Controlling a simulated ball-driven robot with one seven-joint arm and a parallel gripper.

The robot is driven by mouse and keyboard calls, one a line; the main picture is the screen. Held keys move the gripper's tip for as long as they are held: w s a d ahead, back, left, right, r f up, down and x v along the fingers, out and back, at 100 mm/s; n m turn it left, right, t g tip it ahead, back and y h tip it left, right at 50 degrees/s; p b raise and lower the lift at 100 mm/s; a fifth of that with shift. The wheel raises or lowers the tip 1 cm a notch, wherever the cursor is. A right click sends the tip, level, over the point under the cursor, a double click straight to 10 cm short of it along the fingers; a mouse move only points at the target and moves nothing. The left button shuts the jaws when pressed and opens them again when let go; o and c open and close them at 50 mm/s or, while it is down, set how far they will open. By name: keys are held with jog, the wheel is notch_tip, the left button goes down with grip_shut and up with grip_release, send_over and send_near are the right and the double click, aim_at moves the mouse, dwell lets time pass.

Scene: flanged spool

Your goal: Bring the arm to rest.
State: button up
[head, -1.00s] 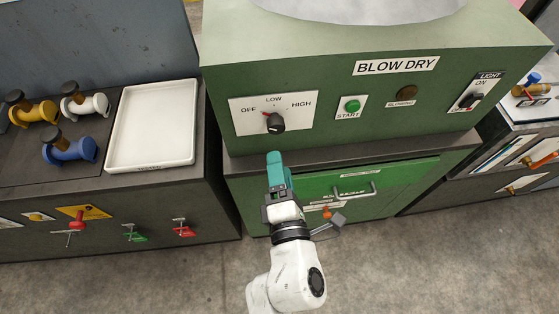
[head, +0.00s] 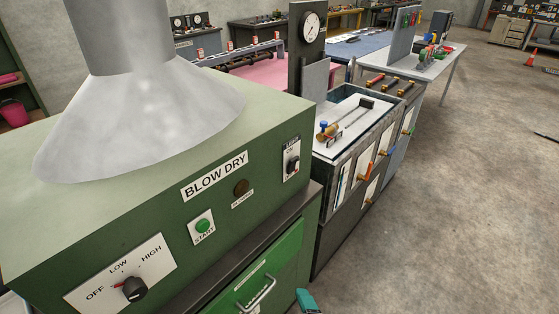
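Only the teal tip of my gripper (head: 307,301) shows, at the bottom edge of the head view. It is in front of the green cabinet drawer (head: 262,272), to the right of its handle. The rest of my gripper and arm is out of frame. I cannot tell whether the fingers are apart or hold anything.
The green BLOW DRY cabinet (head: 100,215) with its grey hood (head: 140,130) fills the left. Its black knob (head: 134,290) is at lower left. A bench with a white top (head: 350,112) stands right of it.

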jog(key=s+d+f+m+g+h, duration=0.2)
jog(key=d+m, duration=0.1)
jog(key=d, duration=0.3)
jog(key=s+d+f+m+g+h, duration=0.1)
jog(key=s+d+f+m, duration=0.15)
jog(key=d, duration=0.25)
jog(key=s+d+f+m+g, duration=0.1)
jog(key=s+d+m+g, duration=0.3)
jog(key=s+d+m, duration=0.2)
jog(key=s+d+f+m+g, duration=0.1)
jog(key=s+d+m+g, duration=0.3)
jog(key=s, duration=0.6)
jog(key=shift+s+d+m, duration=0.4)
jog(key=shift+d+m, duration=0.55)
jog(key=shift+d, duration=0.3)
jog(key=shift+f, duration=0.1)
jog(key=shift+c, duration=0.3)
